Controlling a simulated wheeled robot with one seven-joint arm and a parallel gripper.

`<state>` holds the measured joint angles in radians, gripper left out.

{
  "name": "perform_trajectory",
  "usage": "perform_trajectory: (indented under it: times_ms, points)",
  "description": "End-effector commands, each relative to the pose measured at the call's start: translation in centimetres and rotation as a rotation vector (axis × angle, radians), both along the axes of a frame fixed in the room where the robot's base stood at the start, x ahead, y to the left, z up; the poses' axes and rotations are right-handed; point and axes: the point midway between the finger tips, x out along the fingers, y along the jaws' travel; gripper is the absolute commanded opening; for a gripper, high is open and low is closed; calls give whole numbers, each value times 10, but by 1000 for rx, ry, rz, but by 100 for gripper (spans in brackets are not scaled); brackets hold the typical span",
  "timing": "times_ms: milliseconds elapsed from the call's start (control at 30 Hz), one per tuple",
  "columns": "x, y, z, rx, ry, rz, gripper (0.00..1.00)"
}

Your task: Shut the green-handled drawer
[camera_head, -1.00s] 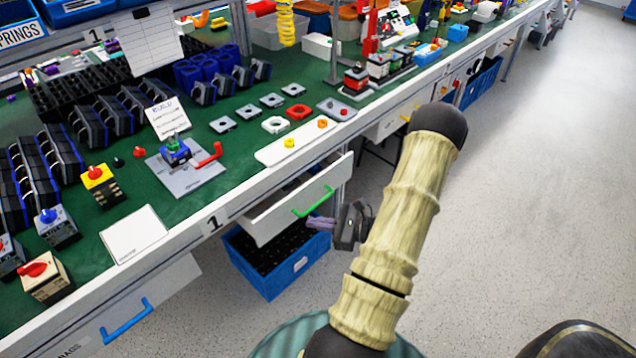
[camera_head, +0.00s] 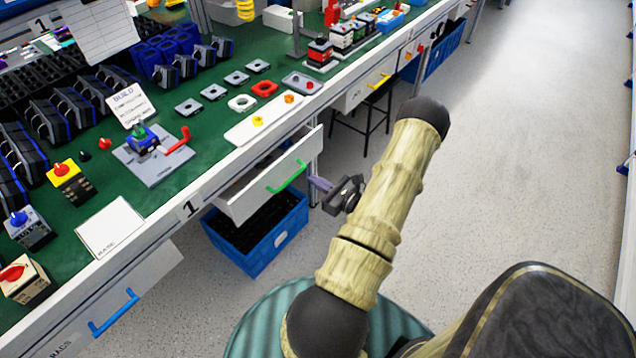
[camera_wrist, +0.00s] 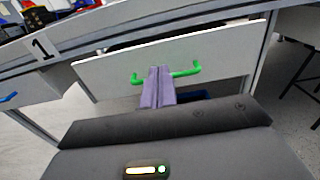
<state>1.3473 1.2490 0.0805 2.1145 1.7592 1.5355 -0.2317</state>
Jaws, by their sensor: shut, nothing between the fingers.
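The white drawer (camera_head: 262,196) with the green handle (camera_head: 287,176) stands pulled out from under the workbench in the head view. Its open top shows a dark inside. In the wrist view the drawer front (camera_wrist: 215,60) faces me, with its green handle (camera_wrist: 186,72) across the middle. My gripper (camera_head: 318,183) is shut and empty, its purple fingers pointing at the drawer front just right of the handle in the head view. In the wrist view the fingers (camera_wrist: 158,72) overlap the middle of the handle; I cannot tell whether they touch it.
A blue bin (camera_head: 258,240) stands on the floor below the drawer. A blue-handled drawer (camera_head: 115,300) is at the lower left and a yellow-handled drawer (camera_head: 365,88) is further right. The green benchtop (camera_head: 200,140) holds switches and parts. The floor (camera_head: 510,150) to the right is clear.

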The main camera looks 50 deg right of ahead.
Motion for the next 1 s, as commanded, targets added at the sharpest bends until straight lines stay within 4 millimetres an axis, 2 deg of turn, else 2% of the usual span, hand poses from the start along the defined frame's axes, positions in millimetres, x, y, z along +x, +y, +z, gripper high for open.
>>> perform_trajectory:
  times_ms: [500, 700, 1000]
  points:
    - [93, 11, 0, -1, -2, 11, 0]
    - [107, 12, 0, 0, 0, 9, 0]
    - [107, 11, 0, 1, 0, 6, 0]
